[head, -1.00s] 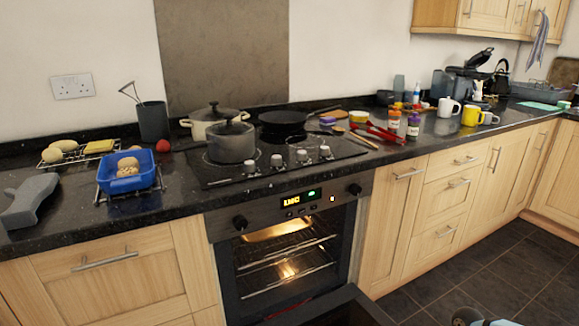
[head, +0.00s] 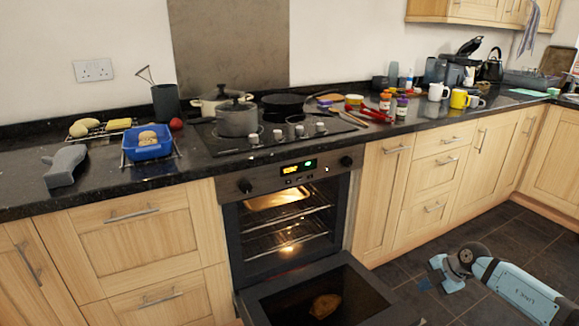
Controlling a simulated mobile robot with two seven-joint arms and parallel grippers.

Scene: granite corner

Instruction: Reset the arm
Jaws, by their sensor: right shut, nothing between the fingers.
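My right arm comes in from the lower right, pale blue and dark grey. Its gripper (head: 438,276) is shut and empty, low over the dark floor tiles. It is to the right of the open oven door (head: 278,299) and apart from it. My left gripper is out of view.
The oven (head: 285,222) is lit inside, its door is folded down, and a brown lump (head: 325,305) shows on the door. On the black counter are a blue dish (head: 148,151) with a bread-like piece, a grey pot (head: 237,121) and several mugs. Open floor surrounds the gripper.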

